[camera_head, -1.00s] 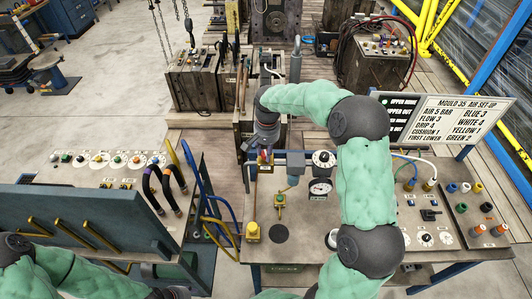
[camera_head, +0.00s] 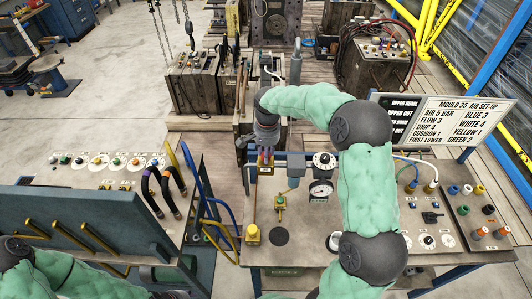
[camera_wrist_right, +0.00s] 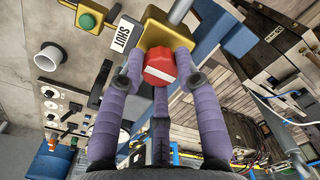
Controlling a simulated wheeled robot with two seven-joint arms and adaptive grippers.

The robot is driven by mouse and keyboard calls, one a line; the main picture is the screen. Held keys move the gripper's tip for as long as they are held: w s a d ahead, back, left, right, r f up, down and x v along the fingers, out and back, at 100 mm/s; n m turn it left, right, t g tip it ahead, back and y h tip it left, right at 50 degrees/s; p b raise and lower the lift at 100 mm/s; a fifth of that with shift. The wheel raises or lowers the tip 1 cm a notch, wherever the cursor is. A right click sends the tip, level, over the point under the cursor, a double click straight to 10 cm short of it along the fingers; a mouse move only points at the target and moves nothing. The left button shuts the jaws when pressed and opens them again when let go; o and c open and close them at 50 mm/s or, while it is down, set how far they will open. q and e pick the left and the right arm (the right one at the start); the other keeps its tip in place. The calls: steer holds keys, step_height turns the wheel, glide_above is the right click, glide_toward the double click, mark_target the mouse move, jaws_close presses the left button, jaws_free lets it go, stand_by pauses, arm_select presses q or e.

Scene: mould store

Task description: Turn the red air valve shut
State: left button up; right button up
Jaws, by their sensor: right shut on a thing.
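The red air valve (camera_wrist_right: 158,66) is a red faceted knob with a white mark on its face, on a yellow block (camera_wrist_right: 160,27) in the right wrist view. A white SHUT label (camera_wrist_right: 122,36) is beside the block. My right gripper (camera_wrist_right: 160,75) has its purple fingers closed around the knob, from both sides and below. In the head view my right gripper (camera_head: 265,158) reaches down at the bench's back left, and its fingers hide most of the knob. My left arm shows at the lower left; its gripper is out of the picture.
A green button on a yellow block (camera_head: 279,200) and a yellow knob (camera_head: 252,233) are in front. A set-up board (camera_head: 450,115) stands at the back right. Blue hoses (camera_head: 200,185) hang left.

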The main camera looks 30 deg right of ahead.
steer(key=shift+w+d+r, duration=0.1)
steer(key=shift+w+r, duration=0.05)
steer(key=o, duration=1.1)
steer(key=shift+c, duration=0.2)
steer(key=shift+o, duration=0.4)
step_height(320, 180, up, 12)
steer(key=shift+s, duration=0.2)
steer(key=shift+d, duration=0.1)
